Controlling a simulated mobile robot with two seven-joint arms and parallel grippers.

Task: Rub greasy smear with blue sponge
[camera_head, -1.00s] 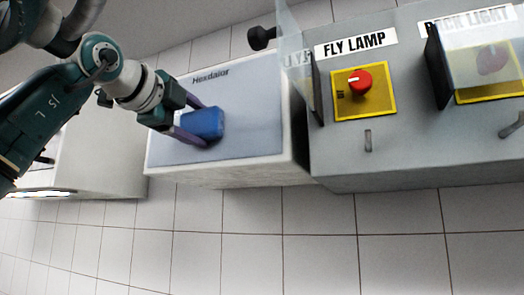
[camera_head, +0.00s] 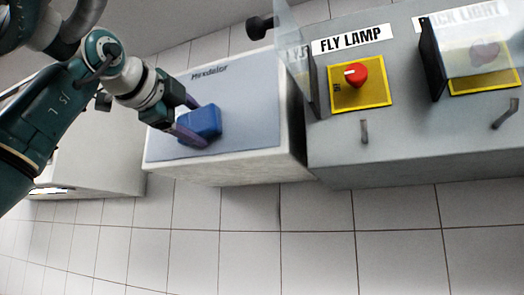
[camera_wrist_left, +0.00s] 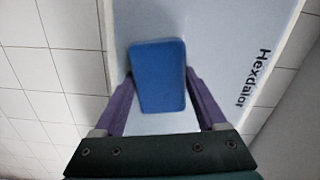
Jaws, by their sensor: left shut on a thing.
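The blue sponge (camera_head: 202,122) is held between the purple fingers of my left gripper (camera_head: 190,120), over the grey-blue top (camera_head: 245,115) of the white block lettered "Hexdalor". In the left wrist view, the sponge (camera_wrist_left: 158,76) sits between both fingertips of the gripper (camera_wrist_left: 158,88), and the panel spreads beyond it. Whether the sponge touches the panel, I cannot tell. No greasy smear is visible on the bare part of the panel; any under the sponge is hidden. My right gripper is not in view.
To the right stands a grey box (camera_head: 400,150) with a red knob (camera_head: 356,74) on a yellow plate under "FLY LAMP". A clear hinged cover (camera_head: 292,45) stands up beside it, and another cover (camera_head: 470,45) is further right. White tiles lie in front.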

